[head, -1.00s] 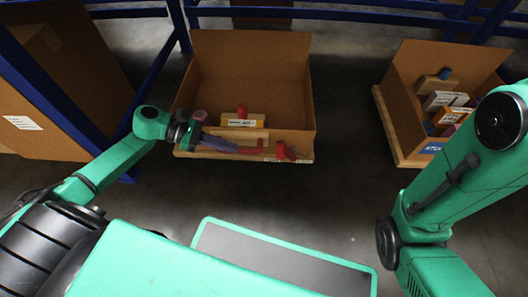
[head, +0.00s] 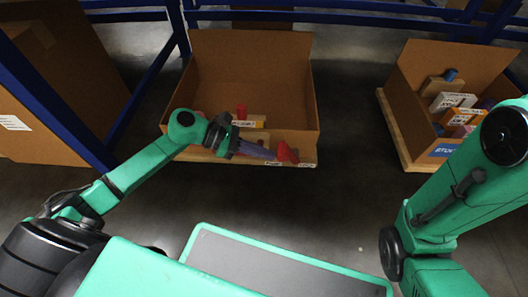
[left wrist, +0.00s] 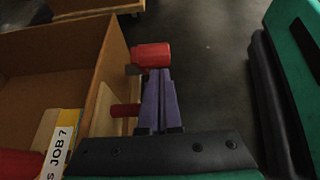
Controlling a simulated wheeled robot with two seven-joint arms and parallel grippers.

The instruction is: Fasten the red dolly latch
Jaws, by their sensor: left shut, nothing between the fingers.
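The red latch's block (head: 287,153) sits at the front edge of the middle cardboard box's dolly, right of centre. In the left wrist view it is the thick red piece (left wrist: 150,57) at the far end of my fingers. My left gripper (head: 272,154) has purple fingers, which are shut and empty. They lie along the outside of the box's front wall with their tips at the red block; I cannot tell whether they touch it. A thinner red piece (left wrist: 125,110) shows beside the fingers, partly hidden. My right gripper is out of view.
The middle box (head: 250,70) is open and holds a few items, one with a red knob (head: 241,112). A second open box (head: 412,85) with several small cartons stands at the right. Blue rack posts stand at the left. The floor in front is clear.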

